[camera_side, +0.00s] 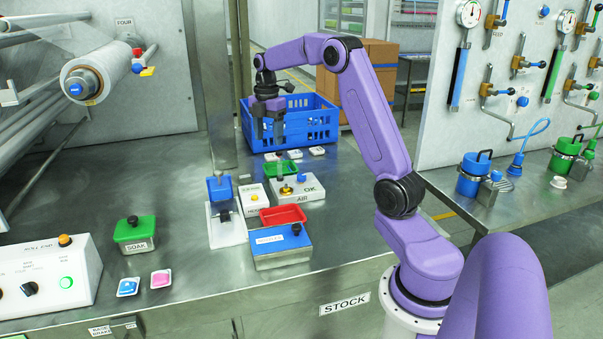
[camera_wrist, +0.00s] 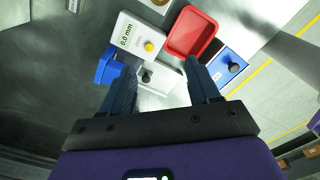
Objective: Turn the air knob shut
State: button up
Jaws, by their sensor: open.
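A white control box (camera_side: 45,278) at the lower left of the side view carries a black knob (camera_side: 29,289), an orange knob (camera_side: 65,240) and a lit green button (camera_side: 66,282). Its small labels are too blurred to read. My gripper (camera_side: 270,137) is open and empty, pointing down above the bench, well to the right of that box. In the wrist view its spread fingers (camera_wrist: 160,68) show above a white stand with a small black knob (camera_wrist: 147,76).
A blue crate (camera_side: 318,125) is behind. A green SOAK box (camera_side: 134,233) and two small dishes (camera_side: 128,287) stand left. Bare bench (camera_side: 60,190) lies left.

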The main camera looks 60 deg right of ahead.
jog(key=n, duration=0.1)
send_over(302, 175)
jog(key=f, duration=0.1)
notch_tip(302, 175, down, 18)
jog(key=shift+a+r, duration=0.1)
jog(key=shift+r, duration=0.1)
jog(key=c, duration=1)
